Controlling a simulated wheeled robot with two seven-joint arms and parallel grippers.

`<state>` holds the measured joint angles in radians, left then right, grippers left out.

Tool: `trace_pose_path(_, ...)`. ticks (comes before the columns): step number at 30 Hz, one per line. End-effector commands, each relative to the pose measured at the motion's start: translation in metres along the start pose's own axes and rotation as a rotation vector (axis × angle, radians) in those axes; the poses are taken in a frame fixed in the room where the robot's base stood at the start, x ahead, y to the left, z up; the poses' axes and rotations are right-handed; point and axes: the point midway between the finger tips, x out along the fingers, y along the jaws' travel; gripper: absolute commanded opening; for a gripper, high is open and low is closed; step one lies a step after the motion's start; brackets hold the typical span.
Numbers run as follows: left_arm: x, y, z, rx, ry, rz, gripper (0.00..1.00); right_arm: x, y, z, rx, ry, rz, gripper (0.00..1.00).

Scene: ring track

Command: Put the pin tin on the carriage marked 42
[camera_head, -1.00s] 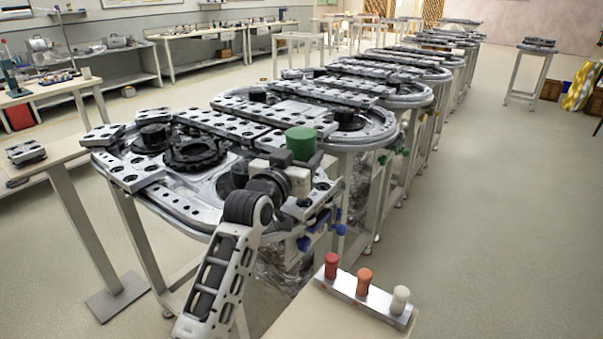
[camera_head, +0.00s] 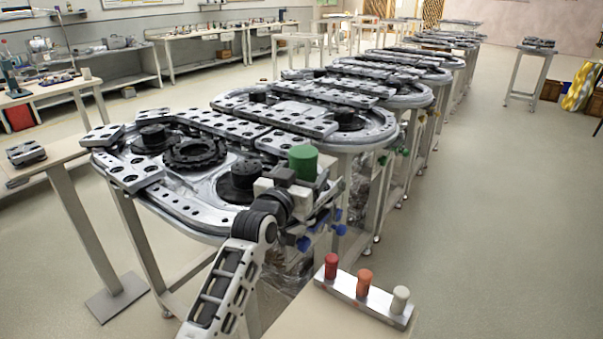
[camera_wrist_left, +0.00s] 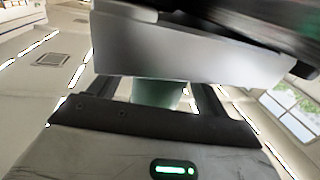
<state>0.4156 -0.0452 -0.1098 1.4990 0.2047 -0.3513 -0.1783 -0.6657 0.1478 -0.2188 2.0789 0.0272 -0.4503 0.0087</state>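A green cylinder (camera_head: 303,162), which I take to be the pin tin, stands upright in my left gripper (camera_head: 298,178) at the near right end of the nearest ring track (camera_head: 190,210). It also shows, partly hidden, between the gripper's dark fingers in the left wrist view (camera_wrist_left: 158,92). The fingertips are hidden there behind a pale grey block (camera_wrist_left: 170,48). Grey carriages with dark holes sit around the track, one at the near left (camera_head: 133,173) and one at the right (camera_head: 275,143). I cannot read a 42 on any of them. My right gripper is not in view.
A bar with red, orange and white knobs (camera_head: 362,290) stands on a panel at the lower right. A side stand at the left holds a grey carriage (camera_head: 25,152). More ring tracks run into the distance. Open floor lies at the right.

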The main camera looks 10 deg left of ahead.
Motion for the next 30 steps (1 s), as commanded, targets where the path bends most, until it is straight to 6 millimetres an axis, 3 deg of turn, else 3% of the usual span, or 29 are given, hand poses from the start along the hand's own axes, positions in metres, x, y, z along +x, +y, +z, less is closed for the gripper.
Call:
trace_pose_path(8,-0.001,0.000,-0.006,0.000,0.001,0.000,0.77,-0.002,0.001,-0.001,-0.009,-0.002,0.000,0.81)
trace_pose_path(14,-0.031,0.000,-0.003,0.002,0.000,-0.001,0.77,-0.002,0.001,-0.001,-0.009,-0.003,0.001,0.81)
trace_pose_path(24,-0.100,0.000,-0.002,0.002,-0.002,0.000,0.77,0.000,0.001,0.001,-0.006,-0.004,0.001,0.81)
trace_pose_path(30,-0.118,0.000,-0.003,0.000,-0.001,0.000,0.77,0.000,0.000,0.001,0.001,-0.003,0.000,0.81)
